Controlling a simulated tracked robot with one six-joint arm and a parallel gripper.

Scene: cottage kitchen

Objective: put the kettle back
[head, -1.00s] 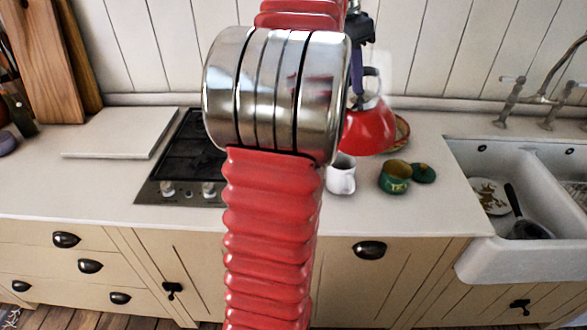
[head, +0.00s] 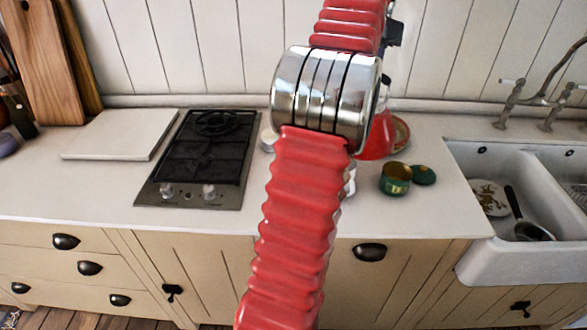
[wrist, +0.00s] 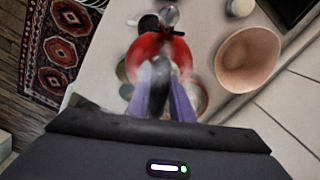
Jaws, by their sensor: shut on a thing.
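The red kettle (head: 376,142) is at the back of the counter, right of the hob (head: 205,150), partly hidden behind my arm in the head view. In the wrist view the kettle (wrist: 146,48) is blurred, straight ahead of my gripper (wrist: 162,92). My gripper's purple fingers are shut on the kettle's dark handle. The head view mostly hides the gripper behind my arm. I cannot tell whether the kettle's base touches the counter. The hob is bare.
A green pot (head: 395,178) and its lid (head: 424,174) stand right of my arm. A white mug (head: 351,180) is mostly hidden. A terracotta bowl (wrist: 248,58) is near the kettle. The sink (head: 470,230) is at right, a white board (head: 120,134) at left.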

